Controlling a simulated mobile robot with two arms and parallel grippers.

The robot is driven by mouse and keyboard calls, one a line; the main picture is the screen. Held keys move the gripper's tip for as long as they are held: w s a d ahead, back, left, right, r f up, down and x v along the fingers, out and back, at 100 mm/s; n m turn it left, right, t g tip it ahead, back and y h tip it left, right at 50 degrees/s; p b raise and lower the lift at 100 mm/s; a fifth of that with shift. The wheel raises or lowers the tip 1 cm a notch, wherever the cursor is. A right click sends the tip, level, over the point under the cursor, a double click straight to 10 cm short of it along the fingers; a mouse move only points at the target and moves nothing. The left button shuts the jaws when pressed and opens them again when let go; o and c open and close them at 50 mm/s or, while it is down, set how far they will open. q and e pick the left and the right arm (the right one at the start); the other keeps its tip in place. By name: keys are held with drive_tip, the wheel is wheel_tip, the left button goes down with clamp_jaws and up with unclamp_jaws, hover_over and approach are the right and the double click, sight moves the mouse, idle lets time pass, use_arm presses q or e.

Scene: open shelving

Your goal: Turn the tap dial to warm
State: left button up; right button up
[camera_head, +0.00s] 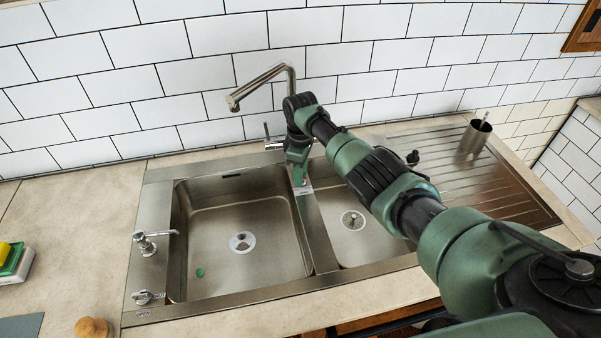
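The metal tap (270,79) rises behind the sink, with its spout angled to the left. A small metal lever (267,131) stands up at the left of the tap's base. The rest of the base is hidden behind my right arm. My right gripper (299,182) points down just right of that lever, above the divider between the two basins. Whether it touches anything and how far its fingers are apart cannot be told. No warm or cold marking is readable. My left gripper is out of view.
A steel sink has a left basin (225,217), a right basin partly behind my arm, and a drainboard holding a metal cup (462,138). White tiles (120,70) close off the back.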

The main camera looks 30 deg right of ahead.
clamp_jaws()
drive_tip(key=shift+m, duration=0.4)
drive_tip(key=shift+m+p, duration=0.3)
drive_tip(key=shift+m, duration=0.2)
drive_tip(key=m+p, duration=0.1)
drive_tip(key=m, duration=0.5)
drive_tip(key=shift+m, duration=0.4)
drive_tip(key=shift+m+p, duration=0.45)
drive_tip(key=shift+m, duration=1.15)
